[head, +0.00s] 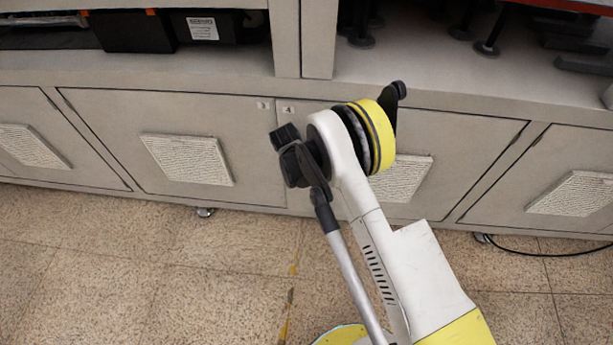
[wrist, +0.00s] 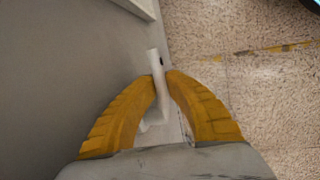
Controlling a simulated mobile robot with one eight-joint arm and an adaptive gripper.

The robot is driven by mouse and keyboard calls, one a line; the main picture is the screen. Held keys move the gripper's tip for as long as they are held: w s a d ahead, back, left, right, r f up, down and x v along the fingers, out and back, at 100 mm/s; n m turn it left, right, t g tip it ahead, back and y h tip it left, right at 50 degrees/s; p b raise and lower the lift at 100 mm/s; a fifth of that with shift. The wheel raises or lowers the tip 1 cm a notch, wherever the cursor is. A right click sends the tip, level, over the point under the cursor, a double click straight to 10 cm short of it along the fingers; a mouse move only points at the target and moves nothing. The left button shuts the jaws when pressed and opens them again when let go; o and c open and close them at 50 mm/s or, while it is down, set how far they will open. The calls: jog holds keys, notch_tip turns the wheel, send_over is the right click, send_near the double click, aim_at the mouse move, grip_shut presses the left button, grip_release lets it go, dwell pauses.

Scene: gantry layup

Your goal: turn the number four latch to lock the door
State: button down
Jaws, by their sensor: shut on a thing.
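In the wrist view, my gripper (wrist: 164,78) has its two yellow ribbed fingers closed around a pale grey latch handle (wrist: 155,62). The handle's end sticks out just beyond the fingertips, and a lower part shows between the fingers. The latch sits at a grey cabinet face (wrist: 70,60). In the head view, the grey door marked 4 (head: 460,130) looks closed, flush with the cabinet front. My arm covers its middle and part of its left side. I cannot make out the latch or my fingers in the head view. The latch's own number is not readable.
The door to the left (head: 110,120) carries a white textured panel (head: 187,159). A shelf above holds a black box (head: 135,30). A black cable (head: 545,253) lies on the speckled tile floor (head: 150,270) at the right. The floor at the left is clear.

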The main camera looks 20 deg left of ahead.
dwell(0.4)
jog(key=c, duration=1.7)
grip_release()
jog(key=shift+r, duration=0.15)
jog(key=v, duration=1.1)
jog(key=shift+r, duration=0.35)
jog(key=shift+s+a, duration=0.1)
